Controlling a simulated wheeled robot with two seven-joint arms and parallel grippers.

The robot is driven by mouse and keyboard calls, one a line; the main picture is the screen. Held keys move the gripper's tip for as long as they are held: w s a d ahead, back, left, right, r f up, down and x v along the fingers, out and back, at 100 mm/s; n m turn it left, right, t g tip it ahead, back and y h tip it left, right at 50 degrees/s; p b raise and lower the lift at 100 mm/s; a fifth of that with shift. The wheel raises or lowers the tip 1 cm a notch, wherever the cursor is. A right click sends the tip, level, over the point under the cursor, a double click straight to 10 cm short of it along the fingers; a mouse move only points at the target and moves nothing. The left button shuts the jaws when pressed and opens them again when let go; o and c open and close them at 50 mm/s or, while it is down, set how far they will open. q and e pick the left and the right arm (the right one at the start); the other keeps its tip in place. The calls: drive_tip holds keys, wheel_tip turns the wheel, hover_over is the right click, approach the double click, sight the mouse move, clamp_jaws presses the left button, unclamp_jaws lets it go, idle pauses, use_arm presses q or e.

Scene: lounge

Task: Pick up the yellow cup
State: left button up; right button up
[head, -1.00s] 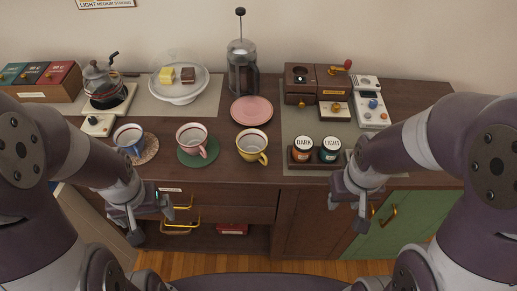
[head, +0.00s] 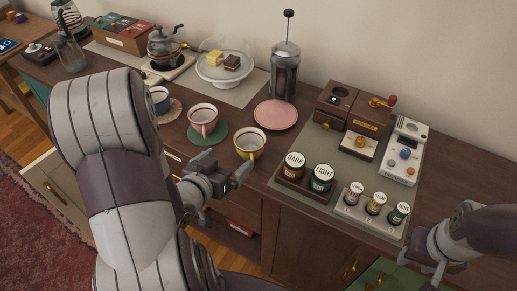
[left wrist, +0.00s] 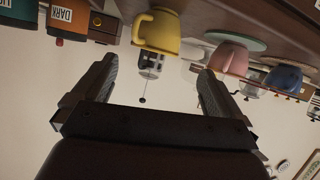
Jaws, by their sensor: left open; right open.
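The yellow cup (head: 250,145) stands upright on the wooden counter near its front edge, its handle toward the front. My left gripper (head: 217,177) is open and empty, in front of and a little left of the cup at the counter edge. In the left wrist view, upside down, the yellow cup (left wrist: 160,36) shows beyond the open fingers (left wrist: 154,85), apart from them and between them in the picture. My right gripper (head: 428,268) is open and empty at the lower right, in front of the counter, partly hidden by its arm.
A pink cup (head: 203,118) on a green mat and a blue cup (head: 160,98) stand left of the yellow cup. A pink plate (head: 276,114) lies behind it. A tray with dark and light jars (head: 322,179) stands to the right. A french press (head: 285,72) stands behind.

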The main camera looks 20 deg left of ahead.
sight(256, 138)
use_arm(q)
drive_tip(key=x, duration=1.2)
drive_tip(key=shift+w+d+b, duration=0.1)
drive_tip(key=shift+d+b, duration=0.2)
drive_tip(key=shift+b, duration=0.05)
drive_tip(key=shift+r, duration=0.1)
drive_tip(key=shift+c, duration=0.7)
drive_tip(key=c, duration=0.7)
